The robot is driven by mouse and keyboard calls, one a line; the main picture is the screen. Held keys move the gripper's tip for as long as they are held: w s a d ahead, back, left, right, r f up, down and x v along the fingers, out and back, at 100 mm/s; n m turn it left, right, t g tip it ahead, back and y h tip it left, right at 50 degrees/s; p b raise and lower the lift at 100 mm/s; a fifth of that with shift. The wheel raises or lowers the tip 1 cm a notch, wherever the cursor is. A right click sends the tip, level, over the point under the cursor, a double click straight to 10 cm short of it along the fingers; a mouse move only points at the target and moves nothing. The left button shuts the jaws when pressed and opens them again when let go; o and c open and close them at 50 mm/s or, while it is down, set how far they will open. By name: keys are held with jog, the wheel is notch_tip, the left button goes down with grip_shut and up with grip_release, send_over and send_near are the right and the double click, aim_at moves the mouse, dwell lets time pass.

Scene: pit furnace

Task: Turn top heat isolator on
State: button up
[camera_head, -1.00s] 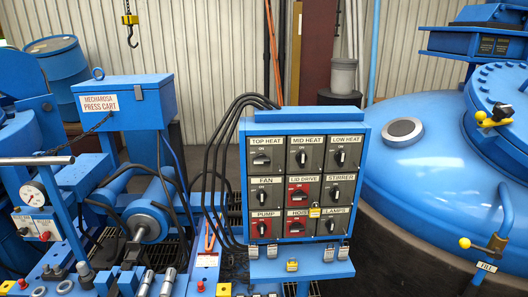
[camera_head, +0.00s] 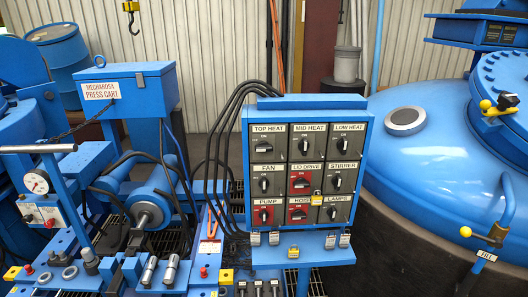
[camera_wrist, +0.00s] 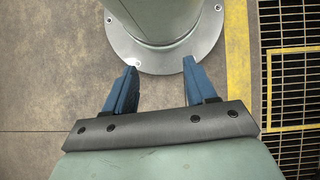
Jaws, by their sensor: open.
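The top heat isolator (camera_head: 264,147) is a black rotary knob on a grey plate labelled TOP HEAT, at the upper left of the blue isolator panel (camera_head: 362,140) in the head view. Its handle looks roughly sideways; its exact setting is too small to read. My gripper (camera_wrist: 158,80) shows only in the wrist view, with two blue fingers spread apart and nothing between them. It points down over the floor, near a round bolted grey base. The gripper is not in the head view, so its distance from the panel cannot be told.
Other isolators share the panel, including MID HEAT (camera_head: 306,146) and FAN (camera_head: 265,185). Black cables (camera_head: 222,130) arch along the panel's left side. A blue press cart (camera_head: 125,95) stands left, and a large blue vessel (camera_head: 425,165) stands right. Floor grating (camera_wrist: 291,70) lies at right in the wrist view.

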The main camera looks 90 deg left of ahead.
jog(key=w+a+r+n+t, duration=0.1)
jog(key=w+a, duration=0.1)
jog(key=a, duration=0.2)
jog(key=w+a+r+n+h, duration=0.1)
jog(key=w+a+n, duration=0.1)
jog(key=a, duration=0.2)
jog(key=w+a+r+n+t, duration=0.1)
jog(key=w+a, duration=0.1)
jog(key=a, duration=0.2)
jog(key=shift+w+a+r+n+t+h, duration=0.1)
jog(key=shift+a+r+n+t+h, duration=0.1)
jog(key=shift+r+n+t+h, duration=0.15)
jog(key=shift+c, duration=1.1)
jog(key=w+a+r+n+t, duration=0.2)
jog(key=a+r+n, duration=0.15)
jog(key=a, duration=0.85)
jog(key=n+t+y, duration=0.2)
jog(key=n+y, duration=1.8)
jog(key=n, duration=0.7)
send_near(264, 150)
jog(key=a, duration=0.9)
jog(key=shift+a+f, duration=0.1)
jog(key=shift+a, duration=0.15)
